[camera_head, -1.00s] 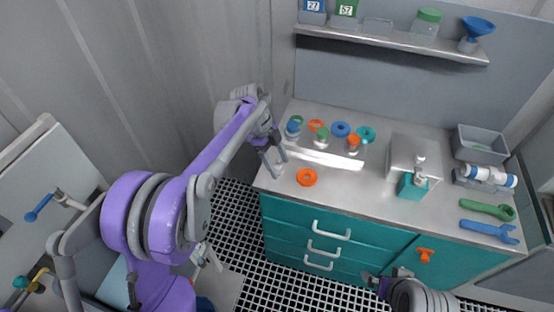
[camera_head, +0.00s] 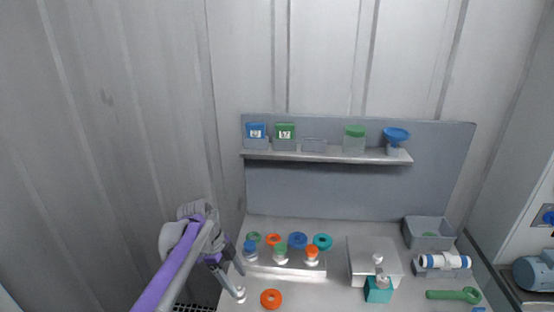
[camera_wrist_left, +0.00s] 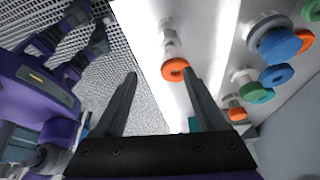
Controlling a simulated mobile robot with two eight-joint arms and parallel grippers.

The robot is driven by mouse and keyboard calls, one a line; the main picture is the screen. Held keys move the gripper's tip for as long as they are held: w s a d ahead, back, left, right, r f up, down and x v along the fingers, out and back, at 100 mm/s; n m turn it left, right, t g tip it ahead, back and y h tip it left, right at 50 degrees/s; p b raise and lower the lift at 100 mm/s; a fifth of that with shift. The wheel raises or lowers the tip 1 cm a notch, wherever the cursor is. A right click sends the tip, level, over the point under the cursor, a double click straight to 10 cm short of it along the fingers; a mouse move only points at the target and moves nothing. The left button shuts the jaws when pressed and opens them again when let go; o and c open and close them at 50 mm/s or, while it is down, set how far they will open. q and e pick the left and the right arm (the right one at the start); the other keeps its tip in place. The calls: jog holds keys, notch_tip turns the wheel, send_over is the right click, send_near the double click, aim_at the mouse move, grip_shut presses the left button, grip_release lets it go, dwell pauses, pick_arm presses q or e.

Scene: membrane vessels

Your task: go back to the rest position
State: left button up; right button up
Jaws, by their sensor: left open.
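My left gripper (camera_head: 238,280) is at the lower left of the head view, over the left end of the bench (camera_head: 335,292). It is open with nothing between its fingers; the left wrist view shows both fingers (camera_wrist_left: 160,78) apart. An orange ring (camera_head: 270,298) lies on the bench to its right. A small pale fitting (camera_head: 239,294) shows close to the fingertips; I cannot tell whether they touch. A pale rack (camera_head: 285,268) holds vessels with blue (camera_head: 250,246), green (camera_head: 280,249) and orange (camera_head: 312,251) caps. My right gripper is not seen.
Coloured rings lie behind the rack, including a blue one (camera_head: 298,240) and a teal one (camera_head: 323,241). A shelf (camera_head: 325,155) holds containers. A wall stands left.

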pick_arm(q)
jog(key=s+a+f+n+t+y, duration=0.1)
jog(key=s+n+t+y, duration=0.1)
jog(key=s+n, duration=0.8)
jog(key=s+a+f+n+t+y, duration=0.1)
jog(key=s+n+t, duration=0.3)
jog(key=s+n, duration=0.6)
jog(key=s+y, duration=0.1)
jog(key=s, duration=0.3)
jog(key=shift+s+a, duration=0.25)
jog(key=shift+a, duration=0.15)
